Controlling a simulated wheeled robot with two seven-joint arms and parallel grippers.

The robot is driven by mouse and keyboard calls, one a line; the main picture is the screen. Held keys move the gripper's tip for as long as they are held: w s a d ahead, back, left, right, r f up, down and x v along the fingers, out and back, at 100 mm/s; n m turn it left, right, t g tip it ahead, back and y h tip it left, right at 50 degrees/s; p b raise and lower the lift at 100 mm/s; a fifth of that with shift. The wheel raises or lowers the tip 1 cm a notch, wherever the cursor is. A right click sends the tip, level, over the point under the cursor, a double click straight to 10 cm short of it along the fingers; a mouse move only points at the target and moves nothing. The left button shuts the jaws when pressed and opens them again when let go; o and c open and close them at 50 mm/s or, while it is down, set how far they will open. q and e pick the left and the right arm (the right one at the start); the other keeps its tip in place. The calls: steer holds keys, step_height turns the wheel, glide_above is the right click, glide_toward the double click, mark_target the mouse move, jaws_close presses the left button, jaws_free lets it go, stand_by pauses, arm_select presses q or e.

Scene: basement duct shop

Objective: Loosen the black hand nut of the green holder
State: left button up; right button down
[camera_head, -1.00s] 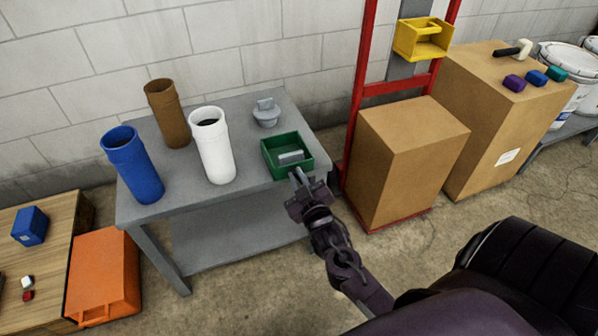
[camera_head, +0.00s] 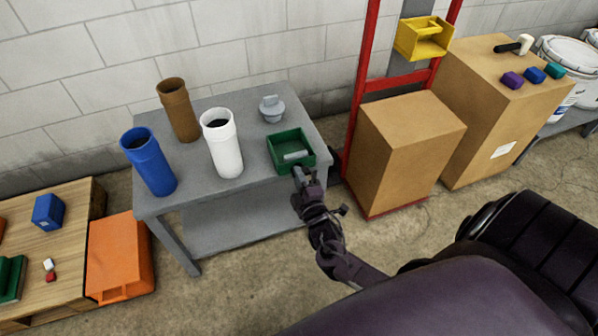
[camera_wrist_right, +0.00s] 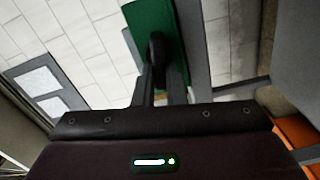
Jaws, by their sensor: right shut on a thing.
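The green holder (camera_head: 291,152) is an open green box on the grey table, with a light grey block (camera_head: 296,156) in it. My right gripper (camera_head: 299,172) is at the holder's near side in the head view. In the right wrist view the holder (camera_wrist_right: 150,18) is a green face ahead of the fingers. The black hand nut (camera_wrist_right: 156,47) stands out from that face, and its near end is between the two fingers (camera_wrist_right: 162,85). The right gripper is shut on the nut. In the head view the gripper hides the nut. My left gripper is out of view.
On the grey table (camera_head: 240,187) stand a blue tube (camera_head: 150,163), a brown tube (camera_head: 179,112), a white tube (camera_head: 223,145) and a grey knobbed piece (camera_head: 271,110). A red hand truck (camera_head: 363,80) with a cardboard box (camera_head: 402,145) stands close to the right.

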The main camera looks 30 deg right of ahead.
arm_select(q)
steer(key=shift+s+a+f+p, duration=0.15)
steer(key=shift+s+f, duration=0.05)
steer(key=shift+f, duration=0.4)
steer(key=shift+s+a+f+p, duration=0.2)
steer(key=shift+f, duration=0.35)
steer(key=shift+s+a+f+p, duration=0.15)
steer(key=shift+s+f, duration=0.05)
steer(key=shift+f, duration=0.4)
arm_select(e)
steer(key=shift+f+n, duration=0.15)
steer(key=shift+n, duration=1.05)
steer(key=c, duration=1.5)
jaws_free()
